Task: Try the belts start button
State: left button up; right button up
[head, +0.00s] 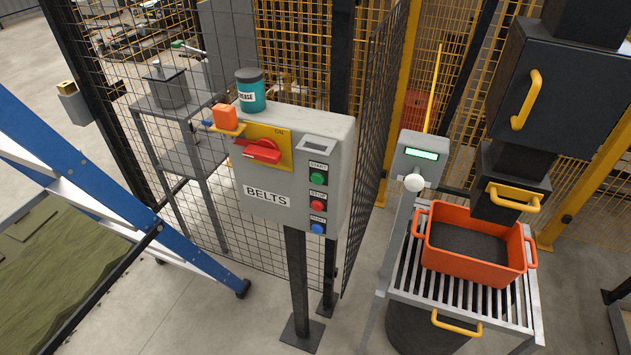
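The grey BELTS control box (340,160) stands on a post in the middle of the head view. Its green START button (318,178) is on the right of the front face, above a red STOP button (317,204) and a blue button (317,228). A red rotary switch (262,151) sits on a yellow plate with ON at its top; its handle lies roughly sideways, not pointing up at ON. An orange block like a padlock (225,117) is at the plate's upper left. Neither of my grippers is in view.
A teal GREASE can (250,92) stands on the box. Mesh fencing (375,130) is behind. A blue ladder (180,235) is at left. At right, an orange crate (470,265) of dark material sits on a slatted stand, beside a post with a green display (421,154).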

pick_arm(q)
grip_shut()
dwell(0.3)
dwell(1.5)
